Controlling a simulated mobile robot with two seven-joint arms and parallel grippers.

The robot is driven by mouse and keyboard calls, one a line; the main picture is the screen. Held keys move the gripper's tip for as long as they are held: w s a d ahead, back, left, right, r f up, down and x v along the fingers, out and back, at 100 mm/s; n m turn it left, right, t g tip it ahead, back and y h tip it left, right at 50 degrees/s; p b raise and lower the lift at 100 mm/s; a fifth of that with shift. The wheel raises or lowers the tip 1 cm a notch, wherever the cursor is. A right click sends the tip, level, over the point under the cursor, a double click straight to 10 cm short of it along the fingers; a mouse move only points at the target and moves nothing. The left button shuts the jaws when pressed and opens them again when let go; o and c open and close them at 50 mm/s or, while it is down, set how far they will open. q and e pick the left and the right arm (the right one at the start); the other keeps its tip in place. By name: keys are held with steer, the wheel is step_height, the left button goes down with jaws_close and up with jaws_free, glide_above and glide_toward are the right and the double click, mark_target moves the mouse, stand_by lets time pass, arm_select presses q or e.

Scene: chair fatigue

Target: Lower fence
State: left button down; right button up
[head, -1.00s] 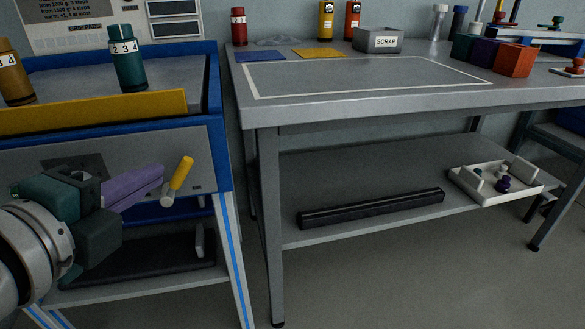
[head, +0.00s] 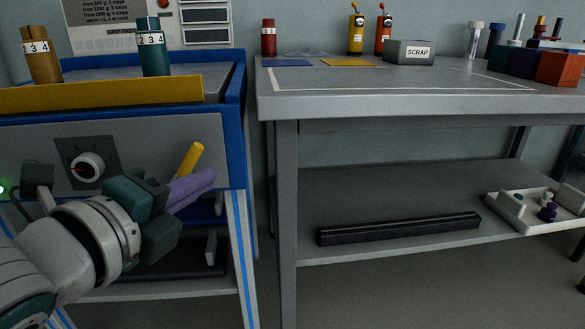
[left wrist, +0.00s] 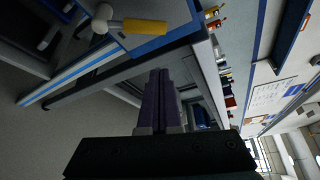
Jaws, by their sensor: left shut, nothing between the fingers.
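The yellow fence bar (head: 100,94) runs along the front top edge of the blue-framed machine (head: 238,130) in the head view. A yellow lever handle (head: 190,160) sticks out and up from the right of the machine's grey front panel. It also shows at the top of the left wrist view (left wrist: 144,26), on a pale round hub (left wrist: 103,18). My left gripper (head: 200,184) has its purple fingers shut and empty, in front of the panel just below the handle. The fingers overlap the handle's lower end in the head view; contact cannot be told. My right gripper is out of view.
Two numbered bottles, brown (head: 41,55) and teal (head: 154,47), stand behind the fence. A dial (head: 88,167) sits left on the panel. A grey workbench (head: 400,103) stands close to the right, its shelf holding a black bar (head: 398,229) and a white tray (head: 510,213).

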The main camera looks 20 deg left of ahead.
mark_target(197, 152)
arm_select(q)
steer(key=b+x, duration=0.3)
steer(key=x, duration=0.5)
steer(key=s+a, duration=0.1)
steer(key=s+a+r, duration=0.1)
steer(key=s, duration=0.1)
steer(key=shift+a+r, duration=0.3)
steer(key=shift+r, duration=0.05)
steer(key=shift+s+a+r+n+t+p, duration=0.1)
steer(key=shift+a+r+n+t+p, duration=0.2)
steer(key=shift+n+p, duration=0.1)
steer(key=shift+s+a+r+n+t, duration=0.2)
steer(key=shift+a+r+n+t, duration=0.1)
steer(key=shift+n, duration=0.2)
steer(key=shift+s+a+r+n+t+y+b, duration=0.1)
steer(key=shift+s+a+n+t+y+b, duration=0.2)
steer(key=shift+s+a+n+t+y, duration=1.2)
steer(key=shift+w+a+f+n+t+h+b, duration=0.1)
steer(key=shift+w+a+n+h+b, duration=0.35)
steer(key=shift+n, duration=2.25)
steer(key=shift+s+a+r+n+t+y+b, duration=0.15)
steer(key=shift+s+a+n+t+y, duration=0.3)
steer(key=shift+s+a+n+t, duration=1.15)
